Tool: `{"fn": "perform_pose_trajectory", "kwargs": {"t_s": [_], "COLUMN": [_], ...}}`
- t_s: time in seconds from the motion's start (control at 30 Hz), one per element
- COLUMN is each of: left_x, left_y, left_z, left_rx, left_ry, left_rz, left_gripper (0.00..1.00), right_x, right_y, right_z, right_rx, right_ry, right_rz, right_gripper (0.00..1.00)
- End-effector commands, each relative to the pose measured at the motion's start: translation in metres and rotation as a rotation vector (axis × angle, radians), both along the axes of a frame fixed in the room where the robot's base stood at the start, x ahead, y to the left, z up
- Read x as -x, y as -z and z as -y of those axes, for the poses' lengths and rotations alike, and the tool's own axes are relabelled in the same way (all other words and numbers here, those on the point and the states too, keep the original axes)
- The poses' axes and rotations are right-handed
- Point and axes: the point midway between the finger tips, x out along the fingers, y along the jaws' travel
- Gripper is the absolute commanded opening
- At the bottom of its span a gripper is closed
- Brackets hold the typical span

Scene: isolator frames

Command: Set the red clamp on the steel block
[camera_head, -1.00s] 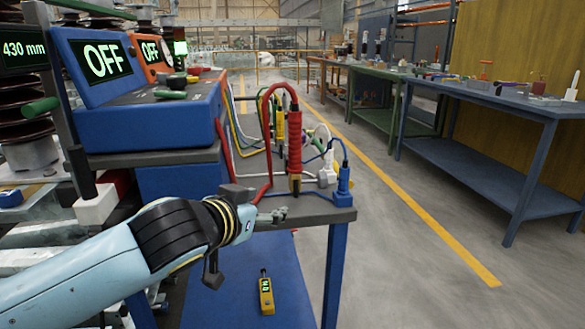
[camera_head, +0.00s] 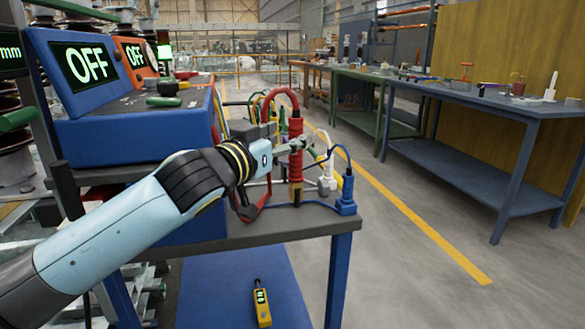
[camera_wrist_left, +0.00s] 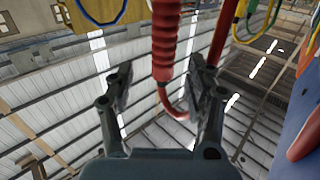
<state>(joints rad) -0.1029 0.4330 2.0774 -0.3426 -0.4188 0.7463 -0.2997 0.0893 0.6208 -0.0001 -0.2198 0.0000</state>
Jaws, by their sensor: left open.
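The red clamp (camera_head: 296,168) has a ribbed red handle and stands upright on the grey bench, with a red cable looping from its top. My left gripper (camera_head: 299,145) is at the upper part of its handle. In the left wrist view the clamp (camera_wrist_left: 165,45) shows between the two spread fingers of my left gripper (camera_wrist_left: 162,85), with a gap on both sides. I cannot pick out the steel block with certainty. My right gripper is not in view.
A blue clamp (camera_head: 347,190) and a white one (camera_head: 326,178) stand close to the right of the red clamp, with several coloured cables around. A blue console (camera_head: 120,125) stands at left. A yellow tester (camera_head: 262,300) lies below. A blue workbench (camera_head: 490,105) is at right.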

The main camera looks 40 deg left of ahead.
Motion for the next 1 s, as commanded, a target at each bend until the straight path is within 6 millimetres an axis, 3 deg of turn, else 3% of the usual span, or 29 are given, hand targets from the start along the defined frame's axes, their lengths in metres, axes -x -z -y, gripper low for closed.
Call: {"fn": "perform_pose_trajectory", "kwargs": {"t_s": [0.3,0.6,1.0], "left_x": [-0.044,-0.049,-0.049], "left_y": [-0.005,-0.005,-0.005], "left_z": [-0.009,-0.009,-0.009], "left_rx": [0.003,0.0,0.0], "left_ry": [-0.001,0.001,0.0], "left_rz": [0.0,-0.001,-0.001], "left_gripper": [0.55,0.55,0.03], "right_x": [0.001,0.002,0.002], "right_y": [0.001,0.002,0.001], "right_z": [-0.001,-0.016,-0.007], "right_rx": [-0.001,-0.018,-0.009], "right_ry": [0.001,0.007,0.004], "right_rz": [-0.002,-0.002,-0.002], "right_gripper": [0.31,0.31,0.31]}}
